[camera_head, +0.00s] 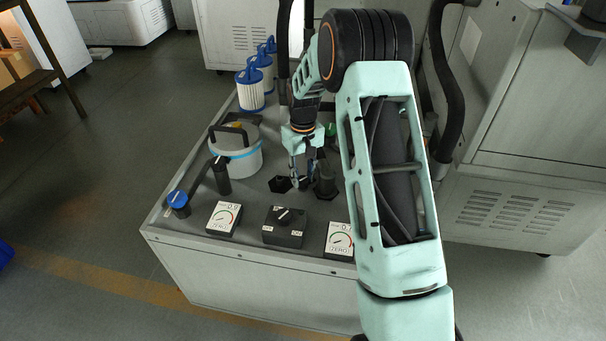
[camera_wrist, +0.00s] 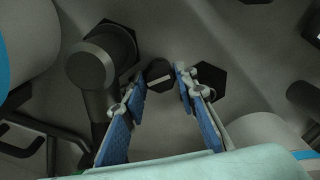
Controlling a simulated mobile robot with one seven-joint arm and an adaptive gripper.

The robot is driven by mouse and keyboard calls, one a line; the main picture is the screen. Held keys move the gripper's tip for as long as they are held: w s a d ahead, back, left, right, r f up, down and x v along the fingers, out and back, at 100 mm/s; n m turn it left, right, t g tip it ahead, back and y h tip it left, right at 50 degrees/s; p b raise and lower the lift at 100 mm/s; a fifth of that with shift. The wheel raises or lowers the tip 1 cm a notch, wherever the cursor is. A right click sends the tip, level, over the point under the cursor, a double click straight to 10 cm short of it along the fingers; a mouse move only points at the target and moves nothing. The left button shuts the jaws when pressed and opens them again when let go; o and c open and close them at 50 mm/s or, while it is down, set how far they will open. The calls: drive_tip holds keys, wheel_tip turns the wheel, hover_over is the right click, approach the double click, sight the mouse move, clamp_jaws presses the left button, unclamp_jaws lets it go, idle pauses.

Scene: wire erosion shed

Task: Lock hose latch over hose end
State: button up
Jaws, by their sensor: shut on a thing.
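My gripper (camera_head: 299,182) points down at the cabinet top in the head view. In the wrist view its blue-padded fingers (camera_wrist: 161,88) are shut on a small dark round knob with a white line, seemingly the hose latch (camera_wrist: 159,76). A thick dark pipe stub, probably the hose end (camera_wrist: 92,66), stands just left of the fingers in the wrist view, by a black hexagonal plate. It seems to be the dark upright cylinder (camera_head: 325,181) right of my gripper in the head view. I cannot tell whether the latch lies over it.
A black hexagonal plate (camera_head: 280,184) lies left of my gripper. A grey lidded pot (camera_head: 240,155), white filters with blue caps (camera_head: 250,92) and a blue-topped knob (camera_head: 178,202) stand farther left. Two gauges (camera_head: 223,218) and a switch box (camera_head: 285,229) line the front edge.

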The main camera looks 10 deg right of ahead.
sight(303, 179)
drive_tip(key=m, duration=0.4)
drive_tip(key=shift+r+m+p, duration=0.1)
drive_tip(key=shift+m+p, duration=0.2)
drive_tip(key=m, duration=0.4)
drive_tip(key=shift+m+p, duration=0.4)
drive_tip(key=o, duration=1.2)
drive_tip(key=shift+c, duration=0.2)
drive_tip(key=shift+r, duration=3.95)
